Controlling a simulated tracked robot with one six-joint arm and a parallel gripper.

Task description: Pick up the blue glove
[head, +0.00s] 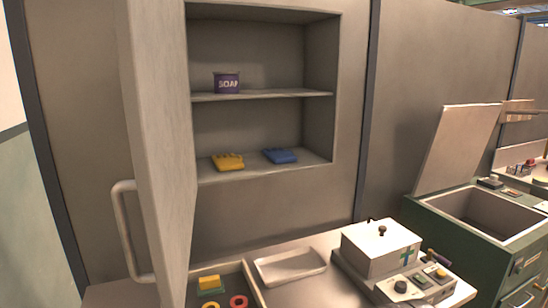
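The blue glove (280,156) lies flat on the bottom shelf (262,171) of an open wall cabinet in the head view. A yellow glove (228,162) lies to its left on the same shelf, a small gap apart. Nothing covers the blue glove. My gripper is not in view.
The cabinet door (160,140) stands open at the left, with a handle (128,230). A soap tin (227,83) sits on the middle shelf (290,94). Below are a white tray (290,266), a box with a green cross (381,250) and a green open-lidded chamber (470,235).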

